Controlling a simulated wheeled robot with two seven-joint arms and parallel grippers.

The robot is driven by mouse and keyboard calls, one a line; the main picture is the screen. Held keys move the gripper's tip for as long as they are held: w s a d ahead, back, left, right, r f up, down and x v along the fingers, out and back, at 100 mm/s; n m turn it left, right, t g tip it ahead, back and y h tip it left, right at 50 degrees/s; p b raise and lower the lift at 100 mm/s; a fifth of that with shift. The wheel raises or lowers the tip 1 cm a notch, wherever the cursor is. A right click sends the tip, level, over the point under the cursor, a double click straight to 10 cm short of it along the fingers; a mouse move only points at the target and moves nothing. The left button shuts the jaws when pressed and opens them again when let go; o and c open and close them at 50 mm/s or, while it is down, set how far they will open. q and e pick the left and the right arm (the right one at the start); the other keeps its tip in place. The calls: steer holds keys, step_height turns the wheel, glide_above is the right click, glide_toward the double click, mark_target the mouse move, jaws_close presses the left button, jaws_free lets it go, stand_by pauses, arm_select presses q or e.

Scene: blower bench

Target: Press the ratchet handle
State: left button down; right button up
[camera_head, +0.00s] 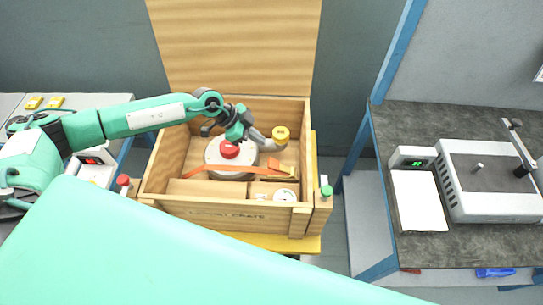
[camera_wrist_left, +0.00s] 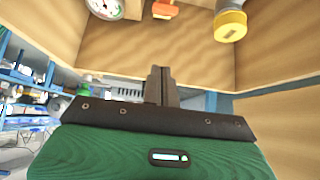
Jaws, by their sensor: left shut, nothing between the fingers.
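The orange strap (camera_head: 228,174) runs across the crate, in front of the white round blower housing (camera_head: 214,156) with its red cap (camera_head: 229,149). The ratchet with its handle (camera_head: 286,172) sits at the strap's right end; an orange part of it shows at the top of the wrist view (camera_wrist_left: 165,9). My left gripper (camera_head: 246,121) is above the back of the crate, behind the red cap and apart from the ratchet. In the wrist view its dark fingers (camera_wrist_left: 160,84) are together and empty. My right gripper is not in view.
The wooden crate (camera_head: 228,213) has its lid (camera_head: 235,45) raised behind. A yellow-capped pipe (camera_head: 281,133) rises right of my left gripper, and a round gauge (camera_head: 285,195) sits at the front right. A bench (camera_head: 420,252) with white devices stands at right.

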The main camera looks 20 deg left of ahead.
arm_select(q)
steer(key=p, duration=0.2)
glide_above(272, 162)
steer(key=d, duration=0.2)
steer(key=f, duration=0.7)
steer(key=shift+w+d+f, duration=0.1)
steer(key=shift+w+f, duration=0.1)
steer(key=shift+s+a+f, duration=0.1)
steer(key=shift+a+f, duration=0.25)
steer(key=shift+f, duration=0.25)
steer(key=shift+s+a+f, duration=0.1)
steer(key=shift+a+f, duration=0.2)
steer(key=shift+f, duration=0.25)
steer(key=shift+s+a+f, duration=0.1)
steer(key=shift+a+f, duration=0.35)
steer(key=shift+f, duration=0.15)
